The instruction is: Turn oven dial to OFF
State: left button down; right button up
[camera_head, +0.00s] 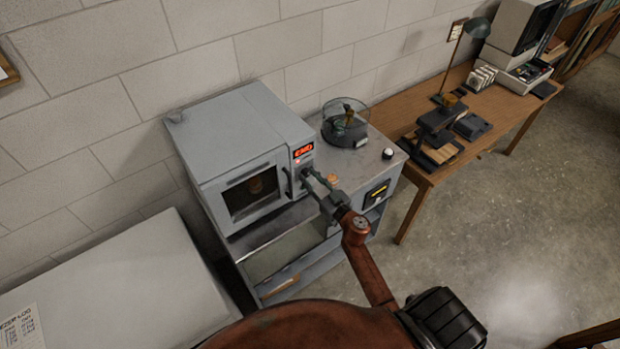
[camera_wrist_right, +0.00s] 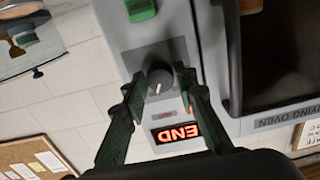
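The grey drying oven (camera_head: 225,125) stands on a metal-topped cabinet against the wall. Its red display (camera_head: 303,150) reads END and shows upside down in the right wrist view (camera_wrist_right: 176,133). In the head view the dial is hidden or too small to make out behind my gripper. My right gripper (camera_head: 311,175) is at the panel. In the right wrist view its green fingers (camera_wrist_right: 157,84) are open, one on each side of the dial, with gaps visible. My left gripper is not in view.
A clear round container (camera_head: 345,122) and a small white-topped object (camera_head: 388,153) stand on the cabinet right of the oven. The oven door handle (camera_wrist_right: 232,55) is close beside my fingers. A green part (camera_wrist_right: 140,9) is on the panel beyond the dial.

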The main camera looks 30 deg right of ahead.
grip_shut()
jog(key=shift+n, duration=0.3)
jog(key=n, duration=0.2)
jog(key=shift+n, duration=0.3)
jog(key=n, duration=0.2)
jog(key=shift+n, duration=0.3)
jog(key=n+b, duration=0.1)
jog(key=n, duration=0.4)
jog(key=shift+d+b, duration=0.1)
jog(key=shift+b, duration=0.2)
jog(key=n+b, duration=0.2)
jog(key=n, duration=0.4)
jog(key=shift+n, duration=0.4)
jog(key=n+b, duration=0.2)
jog(key=n, duration=0.4)
jog(key=shift+r, duration=0.1)
jog(key=shift+n, duration=0.4)
